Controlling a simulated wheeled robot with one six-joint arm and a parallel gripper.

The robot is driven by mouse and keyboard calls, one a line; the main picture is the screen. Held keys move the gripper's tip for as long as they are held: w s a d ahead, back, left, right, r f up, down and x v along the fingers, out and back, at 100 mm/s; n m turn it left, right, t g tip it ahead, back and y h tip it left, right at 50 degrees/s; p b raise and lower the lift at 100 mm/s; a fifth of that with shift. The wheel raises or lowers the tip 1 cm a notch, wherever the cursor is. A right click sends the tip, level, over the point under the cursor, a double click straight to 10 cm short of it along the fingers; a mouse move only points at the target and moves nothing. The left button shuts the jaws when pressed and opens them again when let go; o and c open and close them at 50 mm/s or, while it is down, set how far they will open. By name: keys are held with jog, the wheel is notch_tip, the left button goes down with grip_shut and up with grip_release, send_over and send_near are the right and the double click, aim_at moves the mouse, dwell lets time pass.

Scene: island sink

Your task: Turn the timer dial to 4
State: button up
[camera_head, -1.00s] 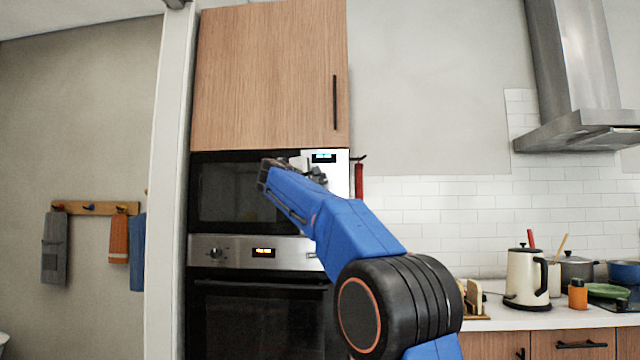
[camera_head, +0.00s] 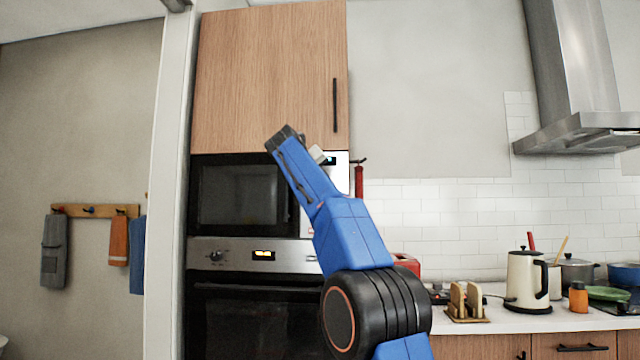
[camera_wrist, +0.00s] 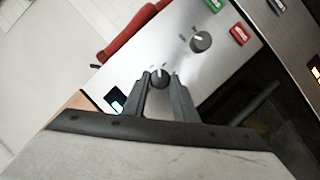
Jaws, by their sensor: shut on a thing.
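The microwave (camera_head: 240,195) is built in above the oven, with a steel control panel (camera_head: 343,190) on its right side. In the wrist view the panel appears tilted and carries two dark dials. My gripper (camera_wrist: 160,82) has its two fingers on either side of the dial nearer the display (camera_wrist: 115,100), shut on it. This dial (camera_wrist: 160,77) has a light mark toward the top of the picture; its numbers are too small to read. The other dial (camera_wrist: 201,41) stands free. I cannot read which dial is the timer. In the head view my arm hides both dials and my fingertips.
A green button (camera_wrist: 215,4) and a red button (camera_wrist: 239,36) sit beyond the free dial. A red extinguisher-like object (camera_head: 359,180) hangs just right of the panel. The oven (camera_head: 255,255) is below, a wooden cupboard (camera_head: 270,80) above. The counter holds a cream kettle (camera_head: 524,280).

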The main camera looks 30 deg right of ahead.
jog(key=shift+s+d+m+t+y, duration=0.15)
jog(key=shift+m+t+y, duration=0.4)
jog(key=shift+m+y, duration=0.75)
jog(key=shift+s+d+m+t+y, duration=0.15)
jog(key=shift+m+t+y, duration=0.45)
jog(key=shift+m, duration=1.3)
jog(key=shift+d+m+t+y, duration=0.25)
jog(key=shift+m+t+y, duration=0.2)
jog(key=shift+m+y, duration=0.85)
jog(key=shift+m+h, duration=0.3)
jog(key=shift+m, duration=0.2)
jog(key=o, duration=1)
jog(key=shift+o, duration=0.2)
